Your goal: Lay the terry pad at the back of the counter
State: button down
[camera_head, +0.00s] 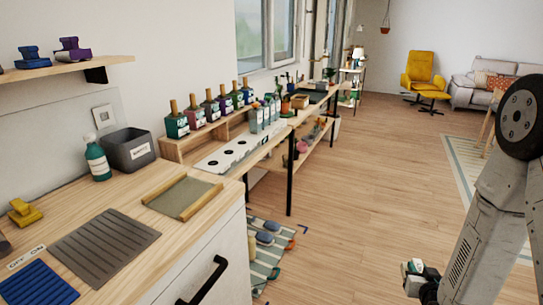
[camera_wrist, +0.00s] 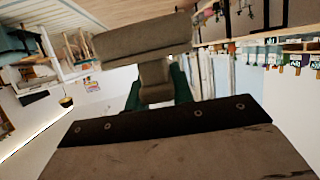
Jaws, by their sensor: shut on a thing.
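My gripper (camera_head: 424,284) hangs at the lower right in the head view, over the floor and well to the right of the counter (camera_head: 143,189). In the wrist view its dark green fingers (camera_wrist: 158,92) are shut on the narrow neck of a grey-brown block, which looks like the terry pad (camera_wrist: 145,40). In the head view the held thing (camera_head: 416,265) is small and pale, and its detail cannot be told. The back of the counter holds a green bottle (camera_head: 97,160) and a dark grey bin (camera_head: 128,151) near the wall.
A yellow handled pad (camera_head: 24,212), grey ribbed mat (camera_head: 105,246), blue ribbed mat (camera_head: 38,285) and wood-edged olive tray (camera_head: 181,199) lie on the counter. Blue (camera_head: 32,58) and purple (camera_head: 72,49) handled pads sit on the wall shelf. Floor between counter and gripper holds a striped mat (camera_head: 262,274).

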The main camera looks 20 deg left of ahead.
aim_at(67, 197)
jog(key=z, duration=0.95)
jog(key=i, duration=1.5)
jog(key=u, duration=2.95)
